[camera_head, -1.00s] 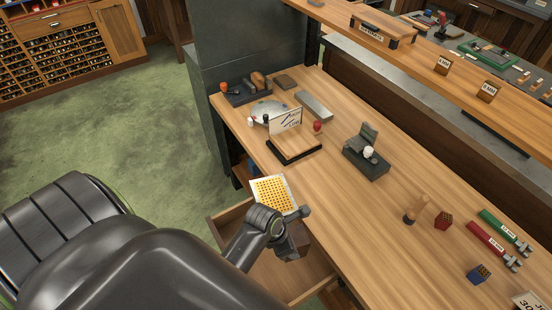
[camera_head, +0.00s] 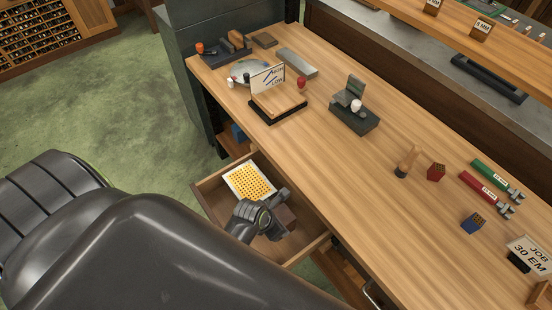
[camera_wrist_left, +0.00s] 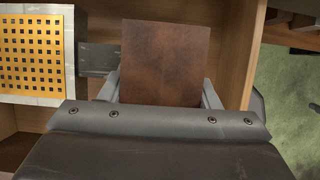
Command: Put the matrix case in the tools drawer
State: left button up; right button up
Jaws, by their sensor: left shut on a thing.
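The matrix case (camera_head: 249,182) is a pale-framed plate with a yellow-orange dotted grid; a grey bar appears to join it to a brown block. In the left wrist view, its grid (camera_wrist_left: 32,52) is at left and the brown block (camera_wrist_left: 160,62) stands between the fingers. My left gripper (camera_head: 274,206) is shut on that block. Plate and gripper are inside the outline of the open wooden drawer (camera_head: 209,205); I cannot tell whether the plate touches its floor. No drawer label is readable. My right gripper is not in view.
The wooden bench (camera_head: 330,165) rises right beside the drawer. On it are a sign on a stand (camera_head: 268,80), a dark block device (camera_head: 355,112), a wooden peg (camera_head: 407,161), small red and blue blocks, and green and red tools. Green floor lies left.

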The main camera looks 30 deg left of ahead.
pick_arm(q)
jog(key=shift+f, duration=2.15)
jog(key=o, duration=1.1)
jog(key=p+v, duration=0.1)
jog(key=v, duration=1.1)
jog(key=shift+s, duration=0.1)
